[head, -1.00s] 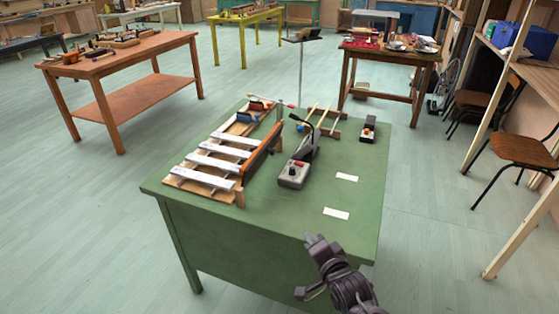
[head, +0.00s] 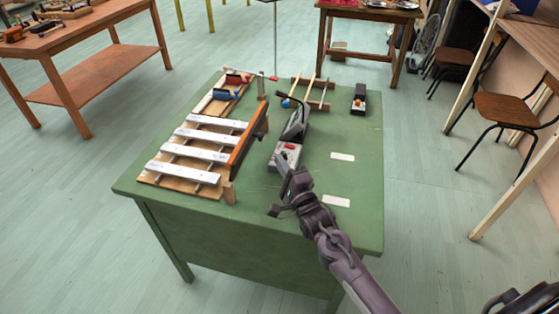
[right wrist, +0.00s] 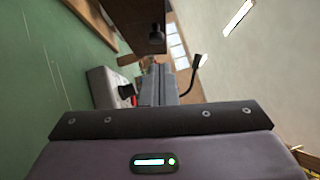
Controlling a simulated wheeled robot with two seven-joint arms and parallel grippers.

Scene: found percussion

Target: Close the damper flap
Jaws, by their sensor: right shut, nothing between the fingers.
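The damper flap (head: 246,140) is a long orange-brown board standing raised along the right ends of the pale metal bars (head: 206,140) of a wooden-framed instrument on the green table. A brown board with a dark knob, apparently the flap, shows at the top of the right wrist view (right wrist: 135,15). My right gripper (head: 287,178) is shut and empty, right of the flap's near end and apart from it, by the front of the grey box. Its closed fingers (right wrist: 158,85) point forward in the right wrist view. My left gripper is out of view.
A grey box (head: 284,157) with a red button and black gooseneck stands close beyond my right gripper. The green table's (head: 358,232) right front is clear except for white labels.

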